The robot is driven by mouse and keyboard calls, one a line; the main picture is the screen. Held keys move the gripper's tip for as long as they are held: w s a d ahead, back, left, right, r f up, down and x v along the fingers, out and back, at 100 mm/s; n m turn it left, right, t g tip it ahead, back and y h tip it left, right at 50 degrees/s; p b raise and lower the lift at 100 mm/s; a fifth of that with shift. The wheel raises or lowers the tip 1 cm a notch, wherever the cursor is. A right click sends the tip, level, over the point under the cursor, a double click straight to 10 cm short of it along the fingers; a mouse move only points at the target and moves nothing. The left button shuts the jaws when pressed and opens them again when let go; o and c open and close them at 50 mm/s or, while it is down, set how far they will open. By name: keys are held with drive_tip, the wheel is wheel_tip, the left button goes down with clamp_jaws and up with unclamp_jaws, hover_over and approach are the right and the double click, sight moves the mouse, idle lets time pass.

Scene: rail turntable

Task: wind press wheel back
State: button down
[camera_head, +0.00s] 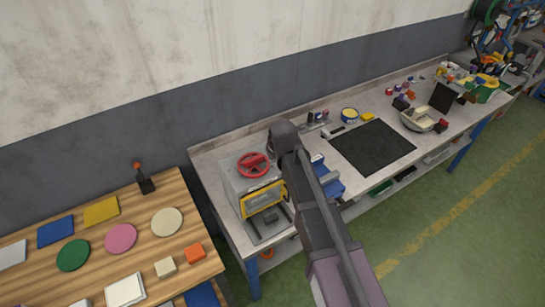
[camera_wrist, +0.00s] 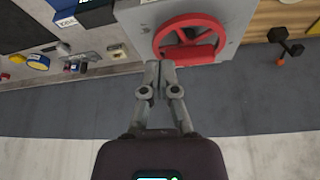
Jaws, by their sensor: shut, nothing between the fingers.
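The red press wheel (camera_head: 253,165) lies flat on top of the grey press (camera_head: 239,183), near the left end of the grey bench. In the wrist view the wheel (camera_wrist: 188,40) is a red ring with spokes on the press's grey top plate. My gripper (camera_wrist: 160,66) is shut and empty, its fingertips close to the wheel's rim. I cannot tell whether they touch it. In the head view my arm stands just right of the press, and my fingertips are hidden. The press front has a yellow frame around an opening.
The grey bench (camera_head: 312,153) holds a black mat (camera_head: 372,147) and small tools to the right. A wooden table (camera_head: 165,198) with coloured discs and blocks stands at the left, a black-and-orange lever (camera_head: 145,181) at its back. The wall runs close behind; green floor lies in front.

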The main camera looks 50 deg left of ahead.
drive_tip(key=shift+p+v, duration=0.95)
drive_tip(key=shift+v, duration=0.4)
drive_tip(key=shift+w, duration=0.1)
drive_tip(key=w+d+f+m+h+b, duration=0.15)
drive_tip(key=w+d+f+b, duration=0.3)
drive_tip(key=d, duration=0.65)
drive_tip(key=w+d+f+m+b, duration=0.3)
drive_tip(key=w+d, duration=0.3)
drive_tip(key=d, duration=0.5)
drive_tip(key=w+d+f+m+h+b, duration=0.15)
drive_tip(key=w+d+f+b, duration=0.35)
drive_tip(key=d, duration=0.6)
drive_tip(key=s+d+f+m+b, duration=0.1)
drive_tip(key=d+f+m+b, duration=0.1)
drive_tip(key=d, duration=0.8)
drive_tip(key=s+d+f+m+g+b, duration=0.1)
drive_tip(key=d+f+m+b, duration=0.2)
drive_tip(key=d, duration=0.7)
drive_tip(key=s+d+f+m+h+b, duration=0.1)
drive_tip(key=d+f, duration=0.4)
drive_tip(key=d, duration=0.6)
drive_tip(key=m+b, duration=0.1)
drive_tip(key=b, duration=0.1)
drive_tip(key=shift+s+g+b, duration=0.35)
drive_tip(key=shift+g, duration=0.05)
drive_tip(key=shift+d, duration=0.1)
